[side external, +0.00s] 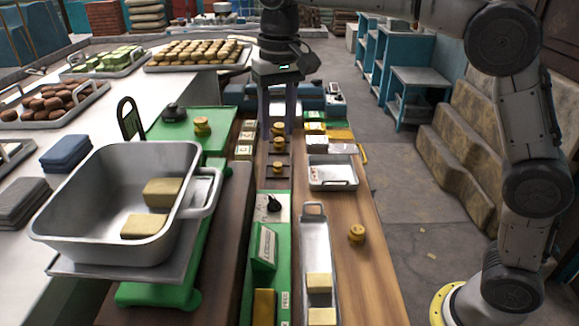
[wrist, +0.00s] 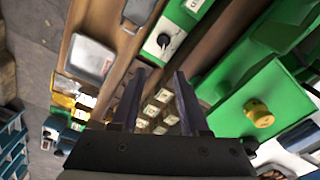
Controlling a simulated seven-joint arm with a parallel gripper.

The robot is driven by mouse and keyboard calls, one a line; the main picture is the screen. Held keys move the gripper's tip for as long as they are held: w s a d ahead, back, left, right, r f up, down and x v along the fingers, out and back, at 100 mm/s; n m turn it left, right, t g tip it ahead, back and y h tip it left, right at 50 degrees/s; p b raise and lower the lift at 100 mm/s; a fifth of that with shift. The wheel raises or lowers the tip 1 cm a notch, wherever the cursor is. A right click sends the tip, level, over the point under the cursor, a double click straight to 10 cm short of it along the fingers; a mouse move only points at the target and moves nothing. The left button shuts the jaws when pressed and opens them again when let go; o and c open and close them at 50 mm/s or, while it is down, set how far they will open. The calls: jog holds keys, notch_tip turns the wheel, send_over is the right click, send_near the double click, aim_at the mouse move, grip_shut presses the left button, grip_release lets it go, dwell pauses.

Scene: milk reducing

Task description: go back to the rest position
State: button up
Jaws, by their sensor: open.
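My gripper (side external: 277,132) points down over the middle of the workbench, above a row of small brass weights (side external: 277,169). Its two fingers are apart, and nothing shows between them. In the wrist view my gripper (wrist: 158,72) also shows its fingers spread, with small cream labelled blocks beyond them. A large metal pan (side external: 95,200) stands on the green scale (side external: 160,292) at the left, with two tan blocks (side external: 164,192) inside it. My gripper is apart from the pan and blocks.
A narrow metal tray (side external: 314,240) holds two tan blocks at the front. A small metal tray (side external: 332,175) and a lone brass weight (side external: 356,234) are at the right. Trays of baked goods (side external: 198,54) stand back left. The bench's right front is mostly clear.

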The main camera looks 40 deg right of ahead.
jog(key=s+d+r+t, duration=0.1)
jog(key=s+d+r, duration=0.25)
jog(key=s, duration=0.35)
jog(key=s+d+r+t, duration=0.2)
jog(key=s+d, duration=0.2)
jog(key=s, duration=0.4)
jog(key=s+d+f+n+t, duration=0.2)
jog(key=s+d+f+n, duration=0.1)
jog(key=s+f, duration=0.8)
notch_tip(320, 180, down, 2)
jog(key=shift+s, duration=0.25)
